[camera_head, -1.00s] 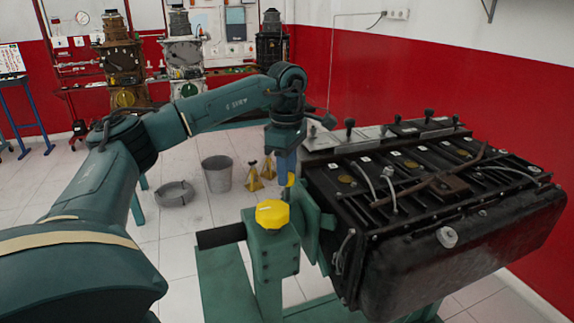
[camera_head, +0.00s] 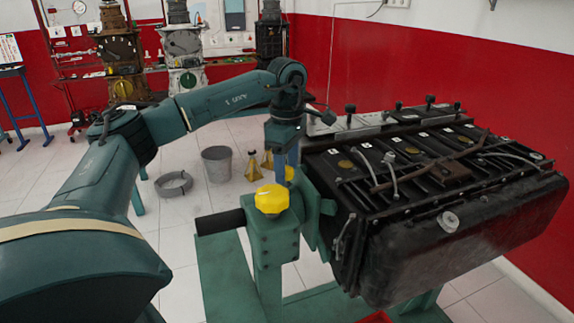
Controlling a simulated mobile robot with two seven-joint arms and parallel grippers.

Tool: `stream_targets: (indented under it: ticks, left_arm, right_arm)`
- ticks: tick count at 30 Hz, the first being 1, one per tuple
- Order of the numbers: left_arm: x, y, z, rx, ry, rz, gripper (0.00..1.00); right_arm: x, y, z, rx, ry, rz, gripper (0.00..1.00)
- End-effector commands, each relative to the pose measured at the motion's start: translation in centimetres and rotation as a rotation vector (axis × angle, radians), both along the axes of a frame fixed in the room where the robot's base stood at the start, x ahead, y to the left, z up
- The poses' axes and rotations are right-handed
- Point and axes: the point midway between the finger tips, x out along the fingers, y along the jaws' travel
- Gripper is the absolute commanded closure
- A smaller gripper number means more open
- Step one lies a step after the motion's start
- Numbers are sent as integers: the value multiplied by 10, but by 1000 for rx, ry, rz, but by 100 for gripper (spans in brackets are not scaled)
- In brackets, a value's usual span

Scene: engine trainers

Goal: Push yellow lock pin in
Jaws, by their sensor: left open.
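A yellow faceted knob (camera_head: 271,198) sits on top of the green post of the engine stand (camera_head: 272,243); it looks like the head of the lock pin. A smaller yellow piece (camera_head: 290,173) shows just behind it, partly hidden by my gripper. My left gripper (camera_head: 287,163) points down beyond the knob, near the stand's green plate, with its bluish fingers close to the small yellow piece. I cannot tell whether they touch it. The fingers look empty and are seen edge-on. My right gripper is out of view.
A black engine block (camera_head: 450,248) with pipes is mounted on the stand to the right. A black handle bar (camera_head: 220,222) sticks out left of the post. A grey bucket (camera_head: 217,163), a ring-shaped pan (camera_head: 173,184) and yellow stands (camera_head: 253,170) are on the tiled floor behind.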

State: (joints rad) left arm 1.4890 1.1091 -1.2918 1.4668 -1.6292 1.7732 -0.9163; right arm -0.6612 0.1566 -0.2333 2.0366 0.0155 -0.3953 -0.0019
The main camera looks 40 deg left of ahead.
Motion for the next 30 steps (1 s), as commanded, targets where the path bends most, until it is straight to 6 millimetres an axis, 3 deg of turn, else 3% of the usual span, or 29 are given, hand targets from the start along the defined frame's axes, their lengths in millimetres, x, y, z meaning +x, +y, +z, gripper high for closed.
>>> stream_targets:
  ticks: [5,12,18,30]
  left_arm:
    - [1,-1,24,-2,-6,-1,50]
    - [1,-1,79,-2,-6,-1,50]
    - [0,-1,119,1,-3,-1,50]
    - [0,-1,129,-1,0,-2,50]
  right_arm:
    - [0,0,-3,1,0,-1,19]
    - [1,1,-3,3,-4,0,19]
    - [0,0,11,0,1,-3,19]
    - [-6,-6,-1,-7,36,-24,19]
